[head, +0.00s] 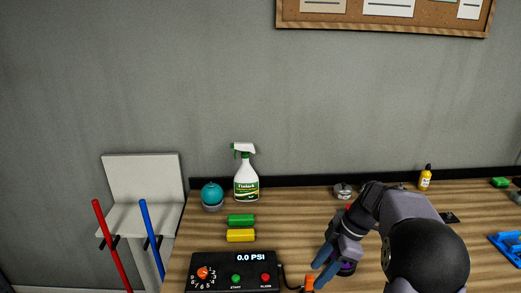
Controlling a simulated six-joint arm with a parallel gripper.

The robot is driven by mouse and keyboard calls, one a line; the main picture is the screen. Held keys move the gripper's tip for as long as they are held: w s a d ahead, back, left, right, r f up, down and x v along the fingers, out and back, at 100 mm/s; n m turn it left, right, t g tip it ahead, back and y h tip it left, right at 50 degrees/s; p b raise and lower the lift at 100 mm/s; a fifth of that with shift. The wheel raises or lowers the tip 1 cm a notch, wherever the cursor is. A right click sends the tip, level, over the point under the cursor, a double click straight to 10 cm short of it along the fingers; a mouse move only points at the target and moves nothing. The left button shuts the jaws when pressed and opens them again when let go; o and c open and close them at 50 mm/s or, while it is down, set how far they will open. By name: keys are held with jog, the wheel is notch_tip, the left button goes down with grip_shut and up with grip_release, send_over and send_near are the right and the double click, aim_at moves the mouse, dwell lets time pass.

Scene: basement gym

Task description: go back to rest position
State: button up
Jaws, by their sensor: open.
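My gripper (322,266) has blue fingers and is low over the front of the wooden table (320,215), pointing down and to the left. Its fingers are apart and I see nothing held between them. My arm comes in from the lower right and hides part of the table. A small orange thing (309,283) is just below the fingertips; whether they touch it I cannot tell. A dark round thing with some purple (346,268) is partly hidden behind my gripper.
A control box (234,274) reading 0.0 PSI is left of my gripper.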

jog(key=s+a+f+m+h, duration=0.1)
jog(key=s+f+m+h, duration=0.1)
jog(key=s+m, duration=0.6)
jog(key=s+a+f+m+h, duration=0.2)
jog(key=s+m, duration=0.6)
jog(key=s, duration=0.4)
jog(key=shift+s+a+f+m+h, duration=0.3)
jog(key=shift+s+f, duration=0.05)
jog(key=shift+f, duration=0.55)
